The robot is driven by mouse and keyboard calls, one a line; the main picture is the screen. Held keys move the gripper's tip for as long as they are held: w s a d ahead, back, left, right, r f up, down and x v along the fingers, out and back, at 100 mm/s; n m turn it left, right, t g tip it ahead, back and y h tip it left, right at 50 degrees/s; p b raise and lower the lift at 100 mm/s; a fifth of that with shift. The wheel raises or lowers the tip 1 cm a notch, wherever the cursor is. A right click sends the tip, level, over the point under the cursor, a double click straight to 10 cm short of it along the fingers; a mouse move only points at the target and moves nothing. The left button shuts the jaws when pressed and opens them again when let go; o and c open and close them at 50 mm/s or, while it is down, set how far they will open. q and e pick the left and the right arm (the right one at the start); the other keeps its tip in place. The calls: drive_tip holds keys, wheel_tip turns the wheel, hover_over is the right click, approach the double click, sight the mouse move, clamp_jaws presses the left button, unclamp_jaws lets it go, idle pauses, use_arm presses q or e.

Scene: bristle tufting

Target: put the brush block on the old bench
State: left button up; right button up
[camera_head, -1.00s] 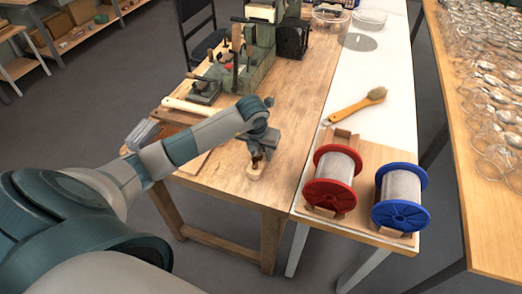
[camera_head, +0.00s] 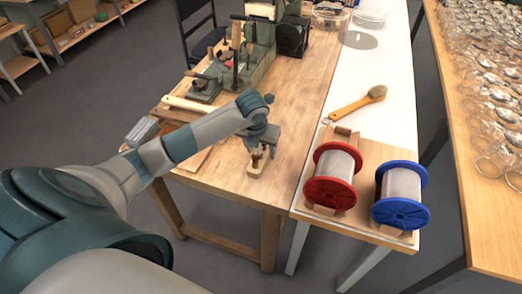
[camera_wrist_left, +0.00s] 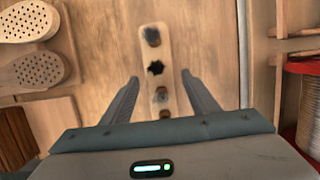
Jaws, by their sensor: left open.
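The brush block (camera_head: 256,168) is a small pale wooden strip lying on the old bench (camera_head: 302,88), near its front end. In the left wrist view the brush block (camera_wrist_left: 153,52) shows dark tufts or holes along its length. My left gripper (camera_head: 263,153) is over it, pointing down. In the left wrist view the open fingers of my left gripper (camera_wrist_left: 160,78) stand on either side of the block, with a gap at each side. The block's near end is hidden behind the gripper body. My right gripper is not in view.
A red spool (camera_head: 333,178) and a blue spool (camera_head: 402,195) stand on the white table beside the bench, with a wooden brush (camera_head: 357,104) behind them. A green machine (camera_head: 255,62) stands farther back. Two perforated oval blocks (camera_wrist_left: 28,70) lie left in the wrist view.

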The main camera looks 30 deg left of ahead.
use_arm(q)
drive_tip(key=b+v, duration=0.1)
drive_tip(key=v, duration=0.4)
drive_tip(key=shift+r, duration=0.2)
drive_tip(key=shift+b+v, duration=0.45)
drive_tip(key=shift+v, duration=2.5)
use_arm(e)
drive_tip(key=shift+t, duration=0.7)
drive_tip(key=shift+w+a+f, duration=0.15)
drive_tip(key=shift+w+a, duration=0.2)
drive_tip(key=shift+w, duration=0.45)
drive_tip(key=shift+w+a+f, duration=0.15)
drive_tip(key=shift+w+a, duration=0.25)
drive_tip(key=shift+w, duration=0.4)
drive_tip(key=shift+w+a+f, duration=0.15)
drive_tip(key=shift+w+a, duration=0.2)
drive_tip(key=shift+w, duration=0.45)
use_arm(q)
drive_tip(key=shift+s, duration=0.1)
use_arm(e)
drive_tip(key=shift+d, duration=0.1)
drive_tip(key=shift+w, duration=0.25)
